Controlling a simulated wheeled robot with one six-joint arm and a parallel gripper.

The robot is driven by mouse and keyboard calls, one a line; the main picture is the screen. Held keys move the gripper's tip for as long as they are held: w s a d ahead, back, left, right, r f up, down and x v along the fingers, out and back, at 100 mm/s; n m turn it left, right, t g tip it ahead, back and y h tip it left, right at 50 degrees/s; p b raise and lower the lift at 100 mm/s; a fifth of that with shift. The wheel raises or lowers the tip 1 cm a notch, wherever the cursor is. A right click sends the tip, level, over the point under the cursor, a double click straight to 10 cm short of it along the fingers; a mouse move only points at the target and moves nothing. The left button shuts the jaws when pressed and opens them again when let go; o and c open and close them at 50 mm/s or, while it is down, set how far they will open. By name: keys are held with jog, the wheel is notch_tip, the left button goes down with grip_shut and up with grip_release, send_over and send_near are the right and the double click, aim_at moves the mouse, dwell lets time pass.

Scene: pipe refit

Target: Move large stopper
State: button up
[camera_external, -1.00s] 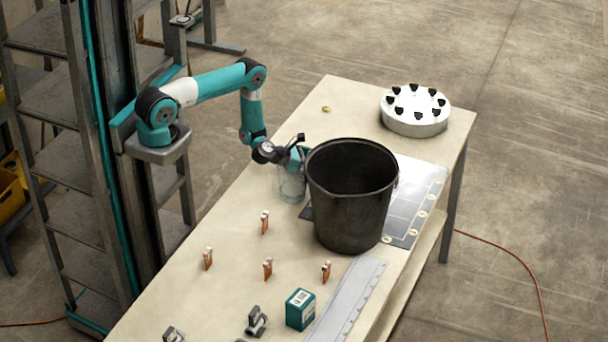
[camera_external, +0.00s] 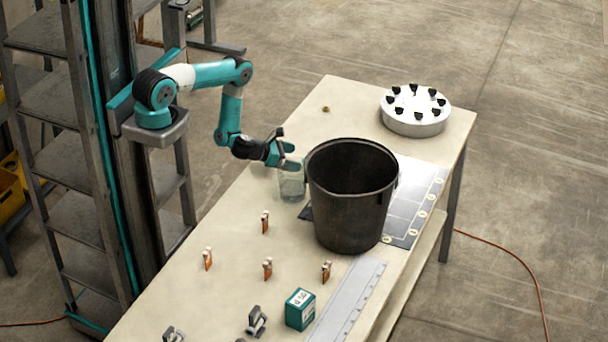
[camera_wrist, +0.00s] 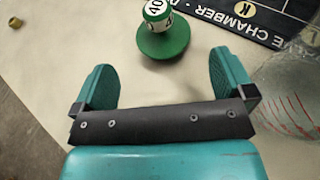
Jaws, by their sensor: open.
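A green stopper (camera_wrist: 165,38) with a white label reading 40 stands on the pale tabletop in the wrist view. It is the only stopper of this kind I can make out, so I cannot compare its size. My gripper (camera_wrist: 162,64) is open and empty, its two green fingers spread wide, with the stopper beyond the fingertips and between their lines.
A clear beaker (camera_external: 291,185) stands below my gripper, also at right in the wrist view (camera_wrist: 285,92). The tall black bucket (camera_external: 350,205) stands close by on a dark printed board (camera_external: 408,210). A round white holder (camera_external: 415,122) is at the far end. A small brass piece (camera_external: 326,108) lies behind.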

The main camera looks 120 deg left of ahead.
jog(key=s+d+r+p, duration=0.1)
jog(key=p, duration=0.3)
jog(key=shift+d+r, duration=0.1)
jog(key=shift+r, duration=0.05)
jog(key=p+v, duration=0.2)
jog(key=p, duration=0.1)
jog(key=shift+s, duration=0.1)
jog(key=shift+s+d+p, duration=0.25)
jog(key=shift+p, duration=0.05)
jog(key=shift+f, duration=0.25)
